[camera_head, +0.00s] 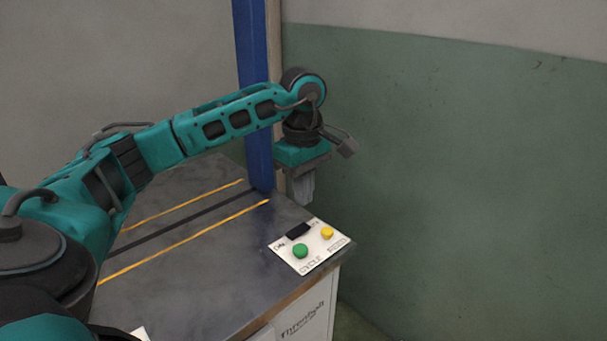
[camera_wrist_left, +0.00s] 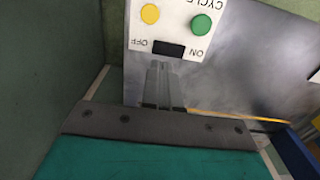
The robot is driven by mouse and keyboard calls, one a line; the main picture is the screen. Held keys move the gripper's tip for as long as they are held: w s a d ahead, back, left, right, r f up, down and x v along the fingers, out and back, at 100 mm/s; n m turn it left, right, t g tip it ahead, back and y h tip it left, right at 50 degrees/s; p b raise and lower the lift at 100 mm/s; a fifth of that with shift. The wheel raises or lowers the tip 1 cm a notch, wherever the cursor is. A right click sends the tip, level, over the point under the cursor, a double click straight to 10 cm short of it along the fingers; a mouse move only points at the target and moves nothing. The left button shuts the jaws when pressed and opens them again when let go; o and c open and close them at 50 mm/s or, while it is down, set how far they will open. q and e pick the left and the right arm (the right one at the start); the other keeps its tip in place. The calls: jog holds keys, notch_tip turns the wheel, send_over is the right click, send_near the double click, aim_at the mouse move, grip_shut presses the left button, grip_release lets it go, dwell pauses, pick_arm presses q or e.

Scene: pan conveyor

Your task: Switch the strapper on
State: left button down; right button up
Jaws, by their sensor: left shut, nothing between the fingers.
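The strapper is a cabinet with a dark metal top (camera_head: 195,285) and a white control panel (camera_head: 283,253) at its near right corner. The panel carries a black rocker switch (camera_head: 298,231), a green button (camera_head: 300,251) and a yellow button (camera_head: 327,233). In the left wrist view the black switch (camera_wrist_left: 168,49) sits between the words ON and OFF; its position I cannot tell. My left gripper (camera_head: 303,200) points down above the panel's far edge, shut and empty. In the wrist view its fingertips (camera_wrist_left: 163,66) appear just short of the switch; contact cannot be told. My right gripper is not in view.
A blue post (camera_head: 252,100) rises from the cabinet's far edge, close to my left forearm. A green and grey wall (camera_head: 450,150) stands behind and to the right. Yellow lines and a dark slot cross the bare metal top.

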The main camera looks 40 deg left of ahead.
aim_at(304, 227)
pick_arm(q)
notch_tip(304, 227, down, 6)
jog(key=shift+b, duration=0.6)
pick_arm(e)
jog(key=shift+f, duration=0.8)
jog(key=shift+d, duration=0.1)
pick_arm(q)
jog(key=shift+w+a+f, duration=0.1)
jog(key=shift+a+f, duration=0.05)
jog(key=shift+d, duration=0.3)
jog(key=shift+a, duration=0.15)
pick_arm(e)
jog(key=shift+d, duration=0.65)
